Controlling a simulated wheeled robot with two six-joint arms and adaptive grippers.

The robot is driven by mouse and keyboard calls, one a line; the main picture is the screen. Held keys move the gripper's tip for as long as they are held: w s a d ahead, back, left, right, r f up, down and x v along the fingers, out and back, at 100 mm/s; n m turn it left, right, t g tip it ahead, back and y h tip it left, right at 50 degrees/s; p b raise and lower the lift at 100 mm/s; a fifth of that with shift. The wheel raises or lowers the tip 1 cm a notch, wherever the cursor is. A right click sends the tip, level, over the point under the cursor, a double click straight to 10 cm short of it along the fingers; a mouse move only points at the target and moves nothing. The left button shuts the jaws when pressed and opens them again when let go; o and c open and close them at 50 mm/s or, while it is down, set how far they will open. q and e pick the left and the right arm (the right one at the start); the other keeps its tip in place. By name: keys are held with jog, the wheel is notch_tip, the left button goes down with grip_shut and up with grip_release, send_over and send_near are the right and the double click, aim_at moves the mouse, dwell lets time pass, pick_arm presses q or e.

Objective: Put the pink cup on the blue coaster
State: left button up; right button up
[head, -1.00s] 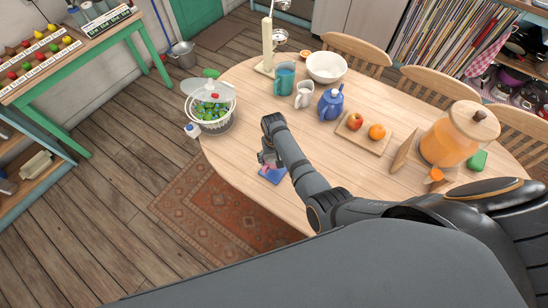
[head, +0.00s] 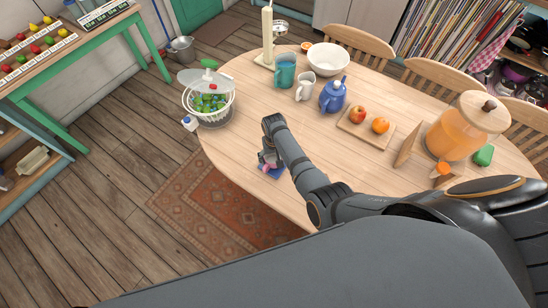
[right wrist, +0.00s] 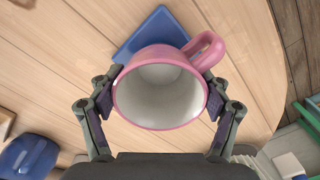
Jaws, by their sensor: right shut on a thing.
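The pink cup (right wrist: 160,58) is between the fingers of my right gripper (right wrist: 160,103), which is shut on it. In the right wrist view I look into its white, empty inside, and its handle points to the upper right. In the head view a bit of the cup (head: 264,167) shows below my right gripper (head: 268,158); the arm hides the rest. The blue coaster (right wrist: 150,31) lies on the table just beyond the cup, partly hidden by it. It also shows in the head view (head: 277,174). I cannot tell the cup's height above the table. My left gripper is out of view.
The wooden table (head: 235,150) is clear around the coaster, close to its edge. A blue teapot (head: 333,96), white mug (head: 304,90), teal mug (head: 285,72) and fruit board (head: 353,132) stand farther back. A salad basket (head: 212,112) is at the left end.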

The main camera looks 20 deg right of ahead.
jog(key=shift+f, duration=0.4)
jog(key=shift+f, duration=0.2)
jog(key=o, duration=1.3)
notch_tip(320, 180, up, 12)
jog(key=shift+r, duration=0.1)
grip_shut()
dwell(0.5)
